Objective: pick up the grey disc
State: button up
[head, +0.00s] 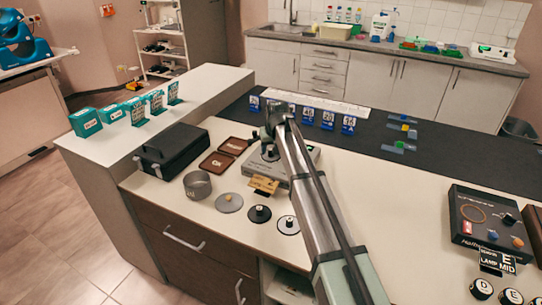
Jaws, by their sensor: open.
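The grey disc (228,203) lies flat on the pale counter, just in front of a round grey metal bowl (198,187). It is in plain view and nothing covers it. My gripper (268,150) is at the far end of my arm, above and to the right of the disc in the picture, over a grey device (305,156). It is apart from the disc, open and small in the view. My arm hides part of the device.
Two black-centred discs (259,214) (288,225) lie right of the grey disc. A yellow card (264,184) is behind them. A black case (171,150) and brown trays (217,162) stand behind the bowl. The counter's front edge is close to the discs.

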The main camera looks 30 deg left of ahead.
jog(key=shift+f, duration=0.15)
jog(key=shift+c, duration=0.2)
grip_shut()
dwell(0.3)
notch_tip(320, 180, up, 10)
dwell(0.6)
